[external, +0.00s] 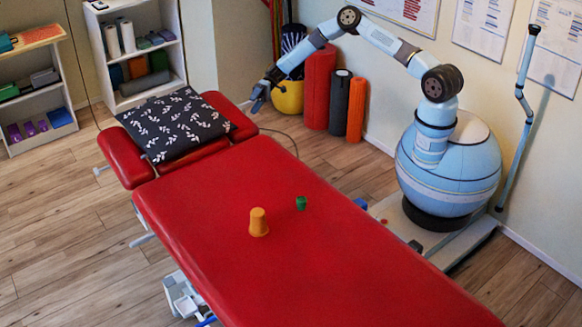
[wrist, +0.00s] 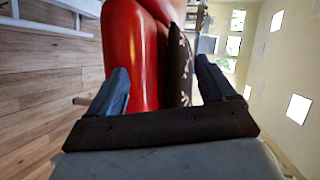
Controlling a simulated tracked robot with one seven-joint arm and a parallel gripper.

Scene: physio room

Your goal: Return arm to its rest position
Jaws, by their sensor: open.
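My gripper (external: 258,98) is at the end of my extended arm, in the air near the head end of the red treatment table (external: 200,225) in the external view. In the wrist view my gripper (wrist: 165,88) shows its two blue-grey fingers wide apart with nothing between them. Beyond the fingers the wrist view shows the red padding (wrist: 145,55) and part of the dark patterned pillow (wrist: 180,70). My arm reaches left from its round base, bent at the elbow, with the forearm sloping down.
The patterned pillow (external: 180,122) lies on the headrest. Shelves (external: 140,50) stand at the back left.

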